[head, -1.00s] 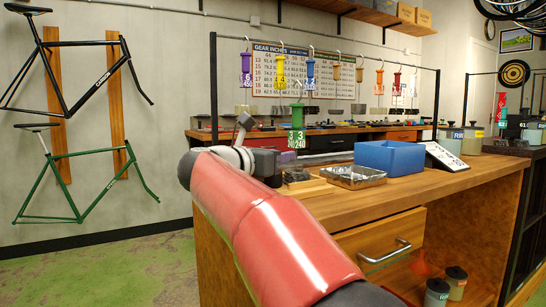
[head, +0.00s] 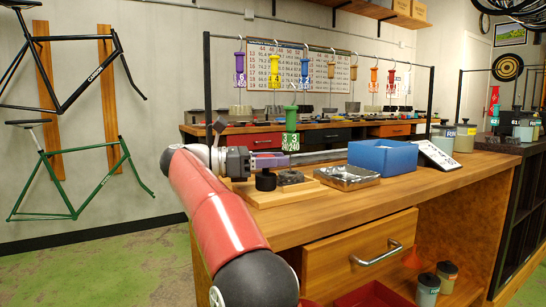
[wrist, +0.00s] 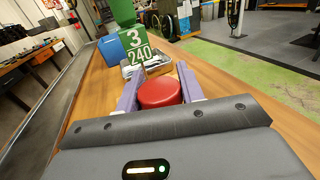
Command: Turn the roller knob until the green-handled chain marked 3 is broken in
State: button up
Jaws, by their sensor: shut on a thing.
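The green-handled chain's green handle (head: 291,115) stands upright above the bench, with its green tag marked 3 (head: 290,142) below it. In the wrist view the tag (wrist: 137,46) reads 3 and 240, just beyond my fingers and to the left. The red roller knob (wrist: 160,93) sits between my two purple fingers, and my gripper (wrist: 161,88) is shut on it. In the head view my gripper (head: 268,160) is left of the tag, over a black round part (head: 265,181); the knob is hidden there. The chain's links are too small to make out.
A wooden board (head: 272,200) lies under the gripper. A metal tray (head: 348,179) and a blue bin (head: 383,157) stand to its right. Several other coloured handles, such as a yellow one (head: 275,67), hang from a rail behind. The bench front right is clear.

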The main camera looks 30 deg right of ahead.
jog(key=shift+g, duration=0.3)
jog(key=o, duration=1)
jog(key=shift+v, duration=3.9)
jog(key=shift+a, duration=0.1)
